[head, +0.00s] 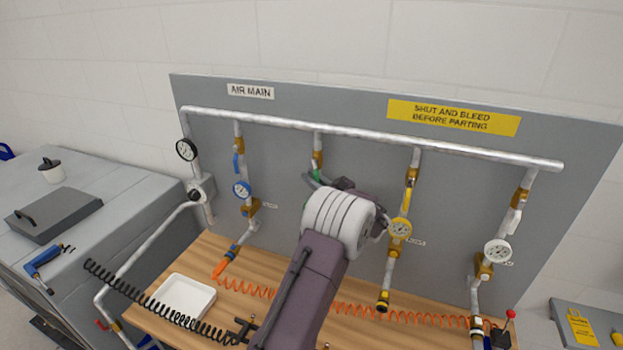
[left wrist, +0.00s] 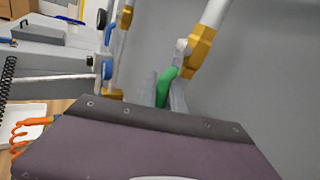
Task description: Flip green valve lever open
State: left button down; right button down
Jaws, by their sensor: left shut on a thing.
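The green valve lever (head: 317,174) is on the second drop pipe from the left, just below its brass valve body (head: 318,159), and is mostly hidden by my left arm in the head view. In the left wrist view the green lever (left wrist: 163,88) stands between my two grey fingers, beside the brass body (left wrist: 200,47) and pipe. My left gripper (head: 312,181) is shut on the green lever; it also shows in the left wrist view (left wrist: 164,92). The lever's exact angle to its pipe is hard to tell. My right gripper is not in view.
Neighbouring drops carry a blue lever (head: 236,165), a yellow lever (head: 408,201) and a white lever (head: 513,219), with gauges below. Orange coiled hoses (head: 250,288) and a white tray (head: 186,296) lie on the wooden bench (head: 262,263). A grey panel (head: 360,110) stands behind.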

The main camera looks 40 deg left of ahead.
pick_arm(q)
jog(key=shift+r, duration=0.1)
dwell(0.4)
jog(key=a+m+t+y+b, duration=0.1)
jog(key=y+b, duration=0.1)
jog(key=b, duration=0.3)
jog(key=shift+s+a+b, duration=0.1)
jog(key=shift+s+b, duration=0.1)
jog(key=shift+b, duration=0.2)
jog(key=shift+r+m, duration=0.1)
jog(key=shift+m, duration=0.3)
jog(key=shift+a+r, duration=0.1)
jog(key=shift+r, duration=0.15)
jog(key=c, duration=1.5)
grip_release()
jog(key=shift+o, duration=0.2)
jog(key=shift+f, duration=0.15)
